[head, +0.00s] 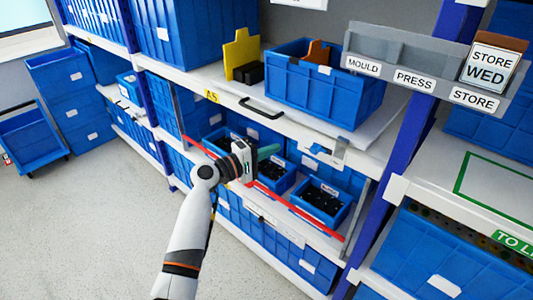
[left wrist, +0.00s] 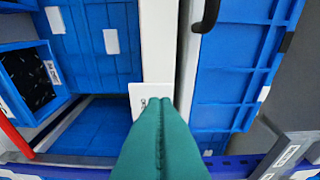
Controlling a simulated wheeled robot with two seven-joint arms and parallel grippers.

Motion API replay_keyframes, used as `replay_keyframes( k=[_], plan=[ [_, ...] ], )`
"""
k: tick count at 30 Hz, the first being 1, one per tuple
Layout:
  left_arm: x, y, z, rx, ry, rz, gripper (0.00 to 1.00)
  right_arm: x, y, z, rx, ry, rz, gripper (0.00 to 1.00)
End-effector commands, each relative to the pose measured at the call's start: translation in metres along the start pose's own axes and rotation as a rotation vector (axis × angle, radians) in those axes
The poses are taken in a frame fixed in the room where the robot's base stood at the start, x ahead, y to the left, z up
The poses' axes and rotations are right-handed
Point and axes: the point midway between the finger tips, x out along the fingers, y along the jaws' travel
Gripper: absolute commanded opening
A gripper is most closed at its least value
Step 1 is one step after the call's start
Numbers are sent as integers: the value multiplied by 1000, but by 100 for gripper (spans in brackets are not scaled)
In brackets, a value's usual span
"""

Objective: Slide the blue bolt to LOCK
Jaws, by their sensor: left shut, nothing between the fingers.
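A small blue bolt (head: 318,149) sits on the white front edge of the shelf in the head view, beside a pale plate (head: 341,152). Lettering on the plate is too small to read there. My left gripper (head: 276,149) has teal fingers pressed together with nothing between them. It is to the left of the bolt and apart from it in the head view. In the left wrist view the shut fingers (left wrist: 160,104) point at a white plate (left wrist: 138,90) with partly covered dark lettering. The bolt cannot be made out there. My right gripper is not in view.
A red bar (head: 310,223) runs across below my gripper. Blue bins (head: 322,200) with dark parts stand behind it. A large blue crate (head: 322,88) sits above.

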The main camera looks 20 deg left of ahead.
Motion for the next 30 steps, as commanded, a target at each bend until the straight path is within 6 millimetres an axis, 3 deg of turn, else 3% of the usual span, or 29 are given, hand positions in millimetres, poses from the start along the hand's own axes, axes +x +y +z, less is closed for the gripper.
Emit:
replay_keyframes(
  k=[8, 12, 16, 30],
  plan=[
    [60, -2, -1, -2, 1, 0, 0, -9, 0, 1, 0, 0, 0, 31],
    [62, -2, -25, -1, 0, 3, 0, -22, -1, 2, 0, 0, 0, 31],
    [65, -1, -35, 0, 0, 2, 0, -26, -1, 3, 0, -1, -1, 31],
    [66, 2, -41, 1, -1, 3, 0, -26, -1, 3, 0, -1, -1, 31]
  ],
)
